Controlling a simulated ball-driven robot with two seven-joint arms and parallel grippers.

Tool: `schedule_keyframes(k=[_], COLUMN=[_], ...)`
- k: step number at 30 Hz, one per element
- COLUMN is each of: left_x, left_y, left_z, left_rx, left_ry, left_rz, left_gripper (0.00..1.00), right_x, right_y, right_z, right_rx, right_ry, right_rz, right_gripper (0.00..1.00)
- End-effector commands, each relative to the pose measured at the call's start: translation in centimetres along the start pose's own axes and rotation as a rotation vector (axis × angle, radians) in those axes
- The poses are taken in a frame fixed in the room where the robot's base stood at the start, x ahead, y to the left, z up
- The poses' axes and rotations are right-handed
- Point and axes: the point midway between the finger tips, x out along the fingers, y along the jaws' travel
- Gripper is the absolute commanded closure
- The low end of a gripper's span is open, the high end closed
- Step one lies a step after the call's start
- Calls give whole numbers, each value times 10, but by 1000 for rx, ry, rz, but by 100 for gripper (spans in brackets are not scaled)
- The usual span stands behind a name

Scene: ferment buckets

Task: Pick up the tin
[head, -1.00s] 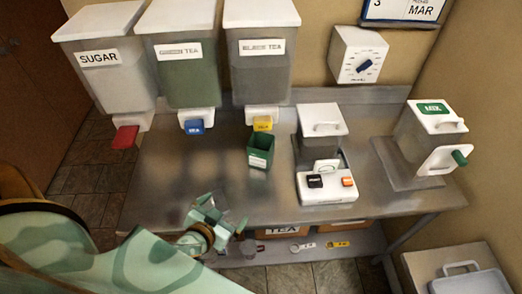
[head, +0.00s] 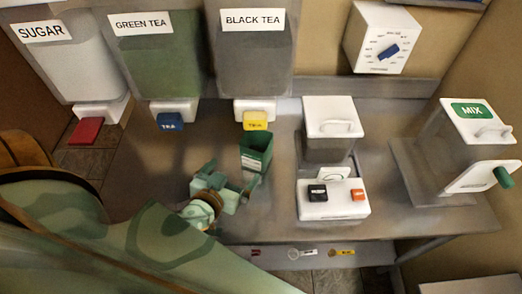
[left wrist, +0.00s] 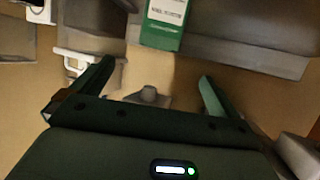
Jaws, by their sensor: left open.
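The tin (head: 256,152) is a small green, open-topped box with a white label. It stands on the steel counter (head: 285,215) below the black tea dispenser. My left gripper (head: 232,177) is open and empty, just left of and nearer than the tin in the head view. In the left wrist view, the tin (left wrist: 166,22) is at the top edge, partly cut off, beyond the two spread fingers (left wrist: 155,72). I see no contact between them. My right gripper is not in view.
Sugar (head: 75,55), green tea (head: 160,50) and black tea (head: 252,50) dispensers overhang the counter's back left. A white button scale (head: 333,208) and lidded container (head: 332,130) stand right of the tin. A mix machine (head: 440,150) stands farther right.

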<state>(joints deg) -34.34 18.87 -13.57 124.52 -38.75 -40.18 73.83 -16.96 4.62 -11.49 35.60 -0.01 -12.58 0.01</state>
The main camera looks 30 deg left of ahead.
Motion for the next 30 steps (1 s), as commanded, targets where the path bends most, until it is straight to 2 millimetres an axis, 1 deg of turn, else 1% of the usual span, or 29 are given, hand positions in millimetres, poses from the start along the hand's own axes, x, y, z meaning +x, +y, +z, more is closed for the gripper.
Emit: schedule_keyframes(k=[1,3,6,8,15,18,25,30], left_x=[4,6,16,27,86,104,124,152], left_y=[0,0,0,0,0,0,0,0], left_z=[9,14,13,11,11,12,11,10], left_rx=[0,1,1,5,4,3,3,5], left_ry=[-2,-3,-1,1,1,0,-2,-1], left_rz=[0,0,1,0,0,0,0,-1], left_gripper=[0,0,0,0,0,0,0,0], right_x=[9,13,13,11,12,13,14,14], right_y=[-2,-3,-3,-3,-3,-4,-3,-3], right_z=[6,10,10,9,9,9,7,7], right_rx=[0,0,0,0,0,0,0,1], right_ry=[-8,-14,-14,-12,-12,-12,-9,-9], right_rz=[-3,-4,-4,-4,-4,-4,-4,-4], right_gripper=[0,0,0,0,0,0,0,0])
